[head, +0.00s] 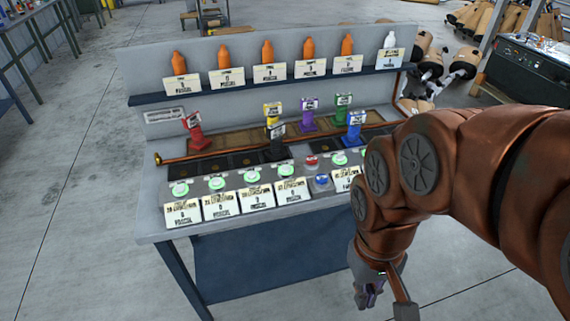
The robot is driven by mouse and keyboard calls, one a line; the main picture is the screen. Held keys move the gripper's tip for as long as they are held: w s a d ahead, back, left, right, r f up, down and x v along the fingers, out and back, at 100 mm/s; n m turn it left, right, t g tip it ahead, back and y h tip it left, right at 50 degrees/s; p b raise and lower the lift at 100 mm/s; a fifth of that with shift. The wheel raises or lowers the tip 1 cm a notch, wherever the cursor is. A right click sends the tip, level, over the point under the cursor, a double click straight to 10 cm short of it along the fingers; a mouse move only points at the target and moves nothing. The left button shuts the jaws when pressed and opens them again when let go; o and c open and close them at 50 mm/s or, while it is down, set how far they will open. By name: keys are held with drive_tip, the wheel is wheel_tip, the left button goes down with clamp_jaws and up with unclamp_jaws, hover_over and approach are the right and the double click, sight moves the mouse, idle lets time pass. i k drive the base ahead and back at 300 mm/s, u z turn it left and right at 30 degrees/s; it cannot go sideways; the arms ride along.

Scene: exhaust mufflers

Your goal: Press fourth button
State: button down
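A row of lit green round buttons runs along the sloped front of the grey console (160,205). From the left, the first is at the left end (180,188), then the second button (216,183), the third button (252,175) and the fourth button (285,169). Another green button (340,158) is farther right, past a red button (311,162) and a blue button (321,181). My gripper (370,294) hangs low at the console's front right, apart from the buttons. Its fingers are small and partly hidden, so their opening is unclear. My arm hides the console's right end.
White label cards (225,204) stand in front of the buttons. Coloured levers, including a red one (194,130) and a blue one (354,130), rise behind them. Orange bottles (223,57) and one white bottle (389,41) stand on the upper shelf. The floor in front is clear.

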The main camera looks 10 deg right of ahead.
sight(285, 169)
drive_tip(key=u, duration=0.15)
drive_tip(key=k, duration=0.35)
drive_tip(key=u, duration=1.25)
